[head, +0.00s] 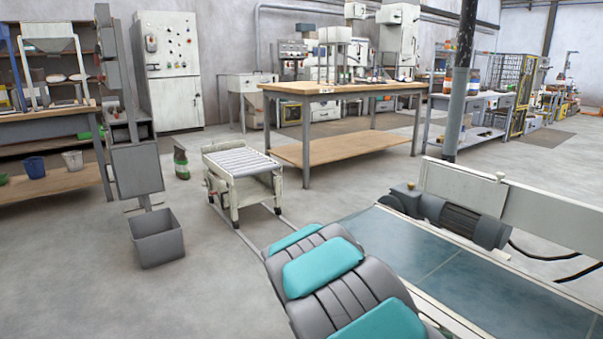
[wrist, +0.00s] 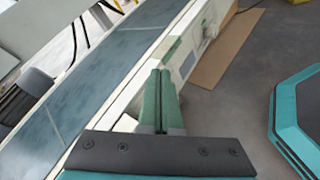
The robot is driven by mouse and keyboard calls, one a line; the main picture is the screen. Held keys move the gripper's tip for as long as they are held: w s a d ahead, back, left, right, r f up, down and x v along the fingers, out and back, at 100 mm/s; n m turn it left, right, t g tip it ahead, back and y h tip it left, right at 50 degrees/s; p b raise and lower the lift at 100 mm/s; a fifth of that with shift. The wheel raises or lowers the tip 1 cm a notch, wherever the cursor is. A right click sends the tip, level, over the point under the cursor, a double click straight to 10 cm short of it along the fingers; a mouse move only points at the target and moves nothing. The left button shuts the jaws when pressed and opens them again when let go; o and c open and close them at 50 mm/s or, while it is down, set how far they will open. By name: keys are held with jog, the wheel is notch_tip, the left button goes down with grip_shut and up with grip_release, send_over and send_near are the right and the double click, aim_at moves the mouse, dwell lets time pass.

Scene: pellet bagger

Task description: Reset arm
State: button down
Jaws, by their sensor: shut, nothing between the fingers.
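My gripper (wrist: 160,82) shows in the wrist view with its two green fingers pressed together and nothing between them. It points along the side rail of the conveyor (wrist: 72,100); whether it touches the rail I cannot tell. In the head view my grey and teal arm (head: 322,265) reaches in from the bottom, in front of the conveyor belt (head: 450,265). The gripper itself is not visible in the head view.
A conveyor motor (head: 470,222) sits on the belt's far side. A small roller cart (head: 243,180) stands ahead on rails, with a grey bin (head: 157,238) to its left. A wooden workbench (head: 342,88) is behind. Open concrete floor lies at the lower left.

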jog(key=s+r+m+g+y, duration=0.2)
jog(key=s+r+m+y, duration=0.1)
jog(key=s, duration=0.5)
jog(key=s+a+r+m+t+y+p, duration=0.1)
jog(key=s+a+m+y, duration=0.2)
jog(key=s+a+y, duration=0.2)
jog(key=s+a+r+m+t+y+p, duration=0.1)
jog(key=s+a+m+y, duration=0.3)
jog(key=s+a, duration=0.5)
jog(key=s+r+t+y, duration=0.1)
jog(key=s+y, duration=0.1)
jog(key=s, duration=0.3)
jog(key=shift+s, duration=0.15)
